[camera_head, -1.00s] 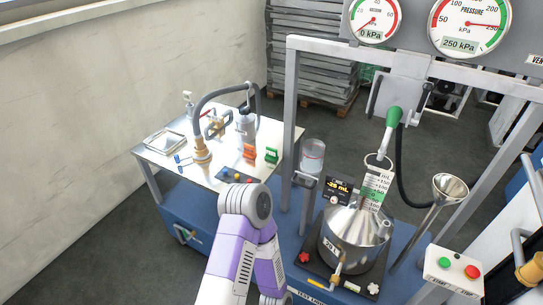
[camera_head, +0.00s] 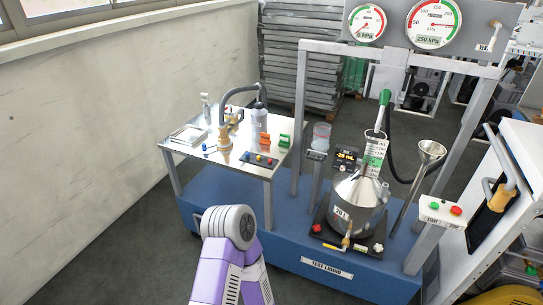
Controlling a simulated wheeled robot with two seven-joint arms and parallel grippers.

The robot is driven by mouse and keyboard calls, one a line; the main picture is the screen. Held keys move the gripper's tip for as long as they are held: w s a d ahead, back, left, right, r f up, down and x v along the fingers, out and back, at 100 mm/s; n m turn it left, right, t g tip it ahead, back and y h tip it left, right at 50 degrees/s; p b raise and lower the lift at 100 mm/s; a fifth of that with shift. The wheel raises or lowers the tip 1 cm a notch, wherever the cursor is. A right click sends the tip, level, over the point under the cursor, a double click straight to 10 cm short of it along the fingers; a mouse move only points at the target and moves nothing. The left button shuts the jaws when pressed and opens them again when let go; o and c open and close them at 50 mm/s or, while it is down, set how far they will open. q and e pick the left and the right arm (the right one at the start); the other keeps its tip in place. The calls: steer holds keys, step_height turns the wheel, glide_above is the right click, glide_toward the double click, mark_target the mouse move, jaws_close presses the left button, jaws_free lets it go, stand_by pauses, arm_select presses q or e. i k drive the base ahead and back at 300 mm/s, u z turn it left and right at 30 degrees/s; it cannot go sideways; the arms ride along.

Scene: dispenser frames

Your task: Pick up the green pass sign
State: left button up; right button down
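A small green sign (camera_head: 284,141), which looks like the pass sign, stands near the back right corner of the metal-topped side table (camera_head: 190,148). An orange sign (camera_head: 265,140) of similar shape stands just left of it. Any writing on either is too small to read. One of my purple and grey arms rises from the bottom of the picture, in front of the blue base and apart from the signs. Neither of my grippers is in view, so their state is hidden.
A small control box (camera_head: 259,160) lies in front of the signs. A pump with a hose (camera_head: 225,135) and a bottle (camera_head: 259,122) stand left of them. Right of the table are a frame post (camera_head: 299,120) and a steel vessel (camera_head: 357,200). Floor at left is clear.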

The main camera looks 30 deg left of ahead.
mark_target(284, 139)
steer(key=u, duration=1.4)
steer(key=i, duration=0.95)
steer(key=z, duration=0.45)
steer(key=i, duration=0.75)
steer(key=z, duration=0.7)
